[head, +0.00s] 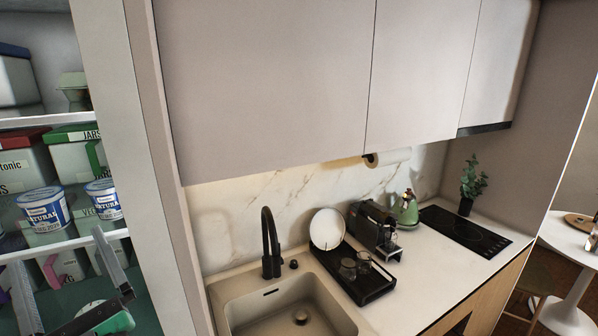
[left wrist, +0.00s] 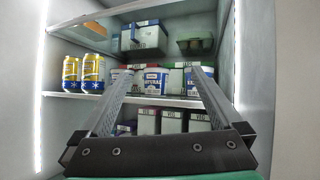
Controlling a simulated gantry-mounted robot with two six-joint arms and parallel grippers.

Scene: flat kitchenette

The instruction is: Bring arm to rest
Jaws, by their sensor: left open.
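My left gripper (head: 57,247) is at the lower left of the head view, in front of the open fridge shelves. Its two grey fingers are spread apart with nothing between them. In the left wrist view the open fingers (left wrist: 162,74) point into the fridge, toward a shelf with white and blue yogurt tubs (left wrist: 156,82). The tubs look farther off than the fingertips, and the fingers partly cover what stands behind them. My right gripper is in neither view.
Yellow and blue cans (left wrist: 80,73) stand left on the fridge shelf (left wrist: 75,100). Boxes fill the shelves above and below. Right of the fridge are a sink (head: 290,308), a black drying tray (head: 352,272) with glasses, a coffee machine (head: 374,228) and a hob (head: 465,232).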

